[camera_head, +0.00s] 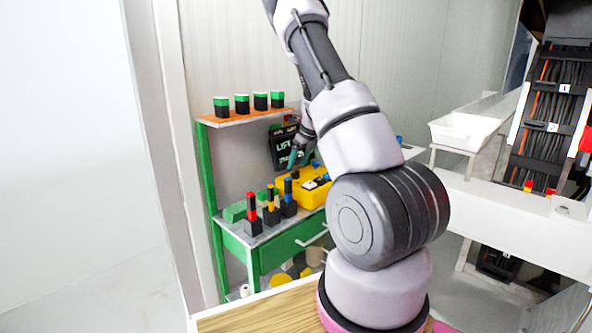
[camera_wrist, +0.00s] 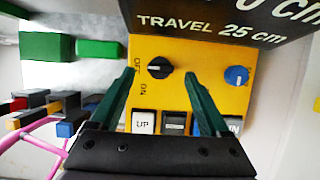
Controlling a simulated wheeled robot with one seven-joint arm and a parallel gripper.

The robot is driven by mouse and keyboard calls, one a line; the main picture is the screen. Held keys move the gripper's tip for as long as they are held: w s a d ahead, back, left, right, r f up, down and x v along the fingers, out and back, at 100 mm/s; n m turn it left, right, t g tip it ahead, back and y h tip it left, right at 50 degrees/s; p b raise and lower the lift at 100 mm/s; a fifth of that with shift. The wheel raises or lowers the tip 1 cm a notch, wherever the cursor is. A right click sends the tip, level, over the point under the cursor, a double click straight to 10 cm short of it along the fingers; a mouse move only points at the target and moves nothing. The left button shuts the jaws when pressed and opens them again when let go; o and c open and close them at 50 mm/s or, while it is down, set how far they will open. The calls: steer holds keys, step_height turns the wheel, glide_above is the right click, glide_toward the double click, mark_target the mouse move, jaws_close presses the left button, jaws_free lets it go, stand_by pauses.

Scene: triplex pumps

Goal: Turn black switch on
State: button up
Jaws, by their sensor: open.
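The black switch (camera_wrist: 159,68) is a round rotary knob with a white mark on a yellow control box (camera_wrist: 210,58) in the wrist view. Lettering runs beside it on its left, with "ON" toward the lower end. My gripper (camera_wrist: 160,75) is open, its two green fingers on either side of the knob and apart from it. In the head view the yellow box (camera_head: 312,196) sits on the green bench, and my gripper (camera_head: 296,156) is above it, partly hidden by my arm. The knob cannot be made out there.
A blue knob (camera_wrist: 237,76) is to the right on the same box. An "UP" button (camera_wrist: 143,122) and other buttons lie below the black knob. A black sign (camera_wrist: 220,18) stands along the box's far edge. Green blocks (camera_wrist: 46,46) and several coloured-top switches (camera_head: 252,214) stand to the left.

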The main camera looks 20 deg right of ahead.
mark_target(297, 171)
steer(key=shift+x, duration=1.75)
steer(key=shift+s, duration=0.1)
jaws_close()
steer(key=shift+d, duration=0.1)
steer(key=shift+n, duration=0.3)
steer(key=n+y, duration=0.1)
steer(key=n, duration=0.1)
steer(key=n+g, duration=0.1)
steer(key=n, duration=0.2)
steer(key=shift+d+y, duration=0.2)
steer(key=shift+y, duration=0.2)
steer(key=n+g, duration=0.1)
steer(key=n, duration=0.2)
steer(key=n+g+y, duration=0.1)
steer(key=n, duration=0.2)
steer(key=shift+w, duration=0.25)
steer(key=shift+n+g, duration=0.3)
steer(key=shift+g, duration=0.1)
